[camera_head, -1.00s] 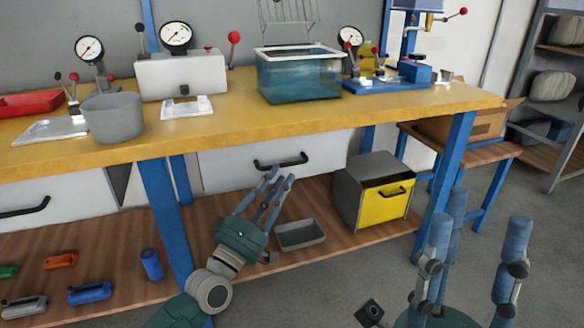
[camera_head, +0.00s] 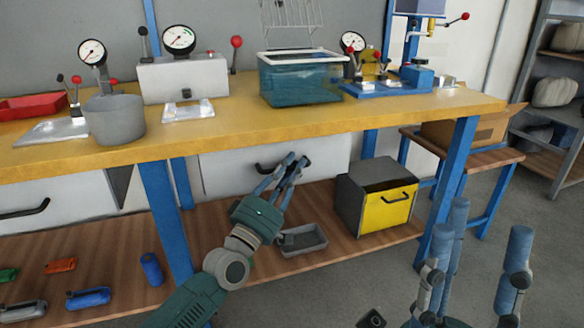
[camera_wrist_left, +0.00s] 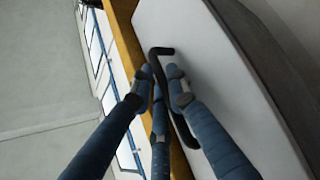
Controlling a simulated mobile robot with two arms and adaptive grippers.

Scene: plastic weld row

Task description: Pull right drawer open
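The right drawer (camera_head: 225,172) is a white front under the workbench, with a black bar handle (camera_head: 268,167). It looks flush under the bench. My left gripper (camera_head: 297,158) has its fingertips at the right part of this handle. In the left wrist view the black handle (camera_wrist_left: 183,128) runs between the blue fingers of my left gripper (camera_wrist_left: 160,78), close to the tips. Whether they press on it is unclear. My right gripper (camera_head: 487,218) is open and empty at the lower right, away from the bench.
The yellow workbench top (camera_head: 220,122) overhangs the drawer. Below, a wooden shelf (camera_head: 330,240) holds a grey tray (camera_head: 303,240) and a grey box with a yellow front (camera_head: 388,208). A blue bench leg (camera_head: 165,220) stands left of my left arm.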

